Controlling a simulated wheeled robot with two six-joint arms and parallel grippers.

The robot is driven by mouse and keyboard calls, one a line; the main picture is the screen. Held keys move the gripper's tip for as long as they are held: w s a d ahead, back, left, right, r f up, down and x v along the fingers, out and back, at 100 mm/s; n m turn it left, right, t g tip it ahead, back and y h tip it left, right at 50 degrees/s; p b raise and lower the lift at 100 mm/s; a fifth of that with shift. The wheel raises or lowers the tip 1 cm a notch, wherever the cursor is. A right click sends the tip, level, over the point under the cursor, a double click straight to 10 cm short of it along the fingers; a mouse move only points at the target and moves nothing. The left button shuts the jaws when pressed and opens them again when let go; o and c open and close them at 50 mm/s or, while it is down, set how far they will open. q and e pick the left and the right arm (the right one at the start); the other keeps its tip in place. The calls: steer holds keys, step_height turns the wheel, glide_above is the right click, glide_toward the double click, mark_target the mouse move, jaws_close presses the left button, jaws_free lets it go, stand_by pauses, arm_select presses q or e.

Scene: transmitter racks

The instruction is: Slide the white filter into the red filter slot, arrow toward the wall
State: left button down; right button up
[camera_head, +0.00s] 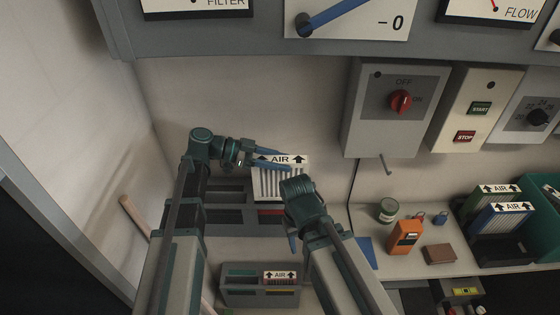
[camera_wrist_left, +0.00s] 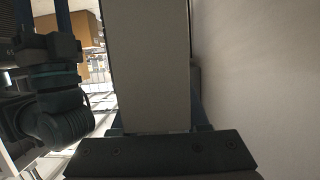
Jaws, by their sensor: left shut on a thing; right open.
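The white filter (camera_head: 277,182) is a pleated block with a white "AIR" label, its two arrows pointing up in the head view, toward the back wall. My left gripper (camera_head: 268,158) is shut on it near the label end. In the left wrist view the filter (camera_wrist_left: 150,70) is a pale flat panel between the fingers. A grey slotted housing (camera_head: 228,217) is behind and below the filter. A red strip (camera_head: 270,211) on it, probably marking the red slot, shows just under the filter; the slot opening is hidden. My right gripper (camera_head: 292,240) is open, mostly hidden by its own wrist.
A grey box (camera_head: 232,296) with an "AIR" filter (camera_head: 280,276) sits lower down. On the right bench are an orange meter (camera_head: 405,237), a can (camera_head: 388,210), a brown block (camera_head: 439,254) and a rack of filters (camera_head: 500,222). A switch box (camera_head: 392,125) hangs above.

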mark_target(280, 185)
arm_select(q)
steer(key=shift+f+b, duration=5.05)
steer(key=shift+c, duration=1.7)
jaws_free()
steer(key=p+v, duration=0.3)
steer(key=v, duration=0.8)
steer(key=shift+a+r, duration=0.1)
steer(key=shift+a+r+p, duration=0.1)
steer(key=shift+a+p, duration=0.2)
steer(key=shift+a, duration=0.1)
